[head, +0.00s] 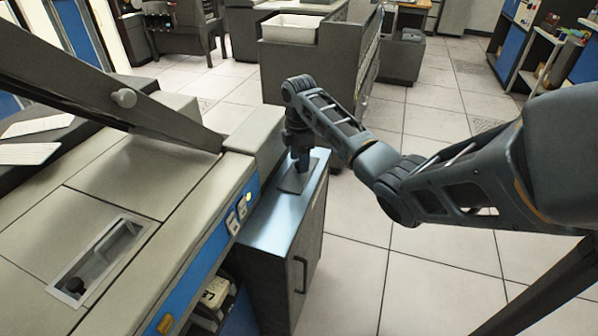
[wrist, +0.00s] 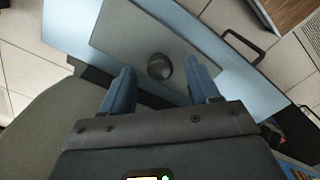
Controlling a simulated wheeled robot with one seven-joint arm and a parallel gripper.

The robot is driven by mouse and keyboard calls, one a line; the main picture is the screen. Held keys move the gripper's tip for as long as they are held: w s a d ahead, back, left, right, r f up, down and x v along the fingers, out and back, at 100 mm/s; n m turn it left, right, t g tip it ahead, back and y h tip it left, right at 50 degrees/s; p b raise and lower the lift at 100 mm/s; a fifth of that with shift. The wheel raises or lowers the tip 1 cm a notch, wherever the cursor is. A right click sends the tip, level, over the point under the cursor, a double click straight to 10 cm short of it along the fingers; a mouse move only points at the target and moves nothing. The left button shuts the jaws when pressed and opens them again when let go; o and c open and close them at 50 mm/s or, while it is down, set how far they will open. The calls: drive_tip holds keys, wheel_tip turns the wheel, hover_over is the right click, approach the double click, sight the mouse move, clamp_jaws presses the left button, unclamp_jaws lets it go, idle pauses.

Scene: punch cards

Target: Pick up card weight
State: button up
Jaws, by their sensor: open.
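The card weight (wrist: 160,66) looks like a flat grey plate with a round dark knob. It lies on the blue-grey top of a small cabinet (wrist: 70,22). In the head view the plate (head: 291,183) shows below my gripper (head: 301,166), which partly hides it and hides its knob. My gripper points down over the plate. In the wrist view my gripper (wrist: 163,84) is open, with one blue finger on each side of the knob in the picture. Nothing is held. I cannot tell the exact height of the fingertips above the plate.
A large beige machine (head: 150,180) with a blue front strip stands left, against the cabinet. Tiled floor (head: 350,270) is open to the right.

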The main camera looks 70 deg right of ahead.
drive_tip(key=shift+f, duration=0.4)
drive_tip(key=shift+c, duration=0.2)
clamp_jaws()
idle(1.0)
